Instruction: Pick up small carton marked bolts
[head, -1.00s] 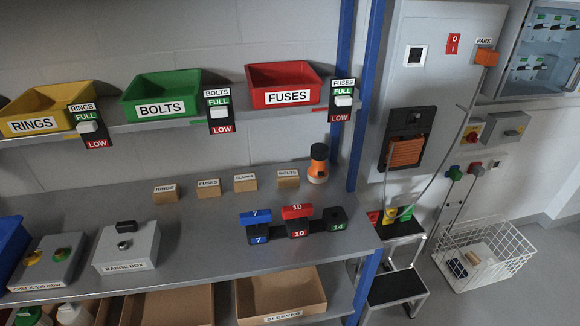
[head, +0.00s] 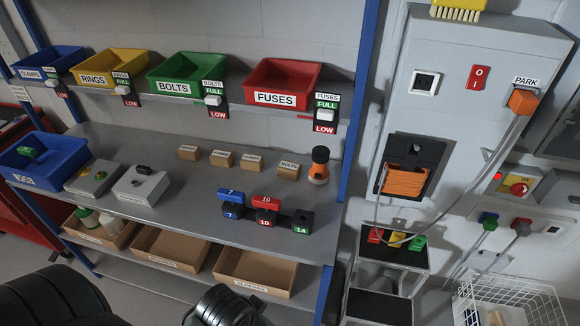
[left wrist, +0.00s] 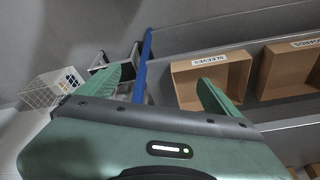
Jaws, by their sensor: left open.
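The small carton marked bolts (head: 288,171) is a brown box with a white label. It stands on the grey worktop at the right end of a row of similar small cartons, left of an orange and black object (head: 319,166). My left gripper (left wrist: 160,74) shows in the left wrist view with its two green fingers wide apart and nothing between them. That view faces the lower shelf, and the small carton is not in it. The left fingers are not visible in the head view. My right gripper is not in view.
Other small cartons (head: 222,158) stand to the left. Blue, red and black numbered blocks (head: 265,212) are in front of the bolts carton. Bins, including the green bolts bin (head: 187,74), line the shelf above. Open boxes (head: 255,273) sit on the lower shelf.

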